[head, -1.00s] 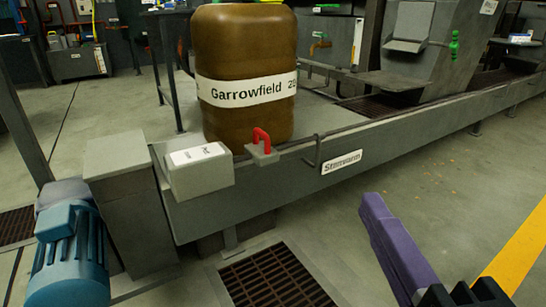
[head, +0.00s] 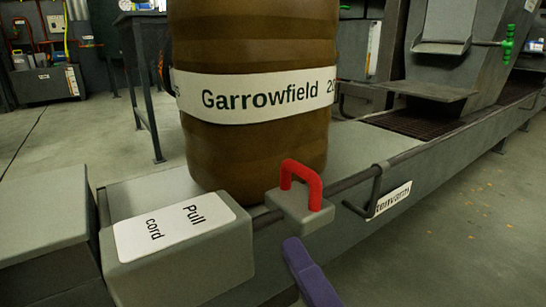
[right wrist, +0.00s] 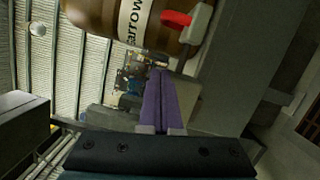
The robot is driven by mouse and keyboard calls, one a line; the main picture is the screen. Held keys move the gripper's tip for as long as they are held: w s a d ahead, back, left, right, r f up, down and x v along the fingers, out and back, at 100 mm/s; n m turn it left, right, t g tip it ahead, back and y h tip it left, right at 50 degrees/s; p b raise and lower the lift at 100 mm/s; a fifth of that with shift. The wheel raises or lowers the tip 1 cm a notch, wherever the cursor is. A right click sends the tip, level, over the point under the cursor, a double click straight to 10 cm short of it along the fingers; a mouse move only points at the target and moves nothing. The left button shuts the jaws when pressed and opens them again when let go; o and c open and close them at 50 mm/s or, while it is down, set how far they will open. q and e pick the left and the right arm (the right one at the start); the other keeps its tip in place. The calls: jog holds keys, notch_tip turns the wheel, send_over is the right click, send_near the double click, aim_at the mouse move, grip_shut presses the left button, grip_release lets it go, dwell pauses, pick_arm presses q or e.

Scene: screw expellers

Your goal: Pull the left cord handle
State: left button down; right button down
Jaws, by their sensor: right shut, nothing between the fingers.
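A red cord handle (head: 302,182) stands on a small grey block on the rail along the machine's front edge. It also shows at the top of the right wrist view (right wrist: 176,19). My right gripper (head: 294,247), with purple fingers, is below the block in the head view, apart from the handle. Its fingers (right wrist: 159,75) lie together in the right wrist view, with nothing between them. A grey box (head: 180,250) with a white "Pull cord" label is left of the handle. My left gripper is not in view.
A brown drum (head: 252,150) labelled "Garrowfield" stands right behind the handle. A dark hook-shaped bracket (head: 374,190) sticks out right of the handle, by a white nameplate (head: 392,198). Open floor (head: 470,225) lies to the right.

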aim_at(294, 213)
jog(key=w, duration=0.7)
jog(key=w+r, duration=0.1)
jog(key=w, duration=0.3)
jog(key=shift+b, duration=0.35)
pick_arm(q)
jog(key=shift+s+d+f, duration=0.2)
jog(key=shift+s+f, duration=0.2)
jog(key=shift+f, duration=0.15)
pick_arm(e)
jog(key=shift+a, duration=0.1)
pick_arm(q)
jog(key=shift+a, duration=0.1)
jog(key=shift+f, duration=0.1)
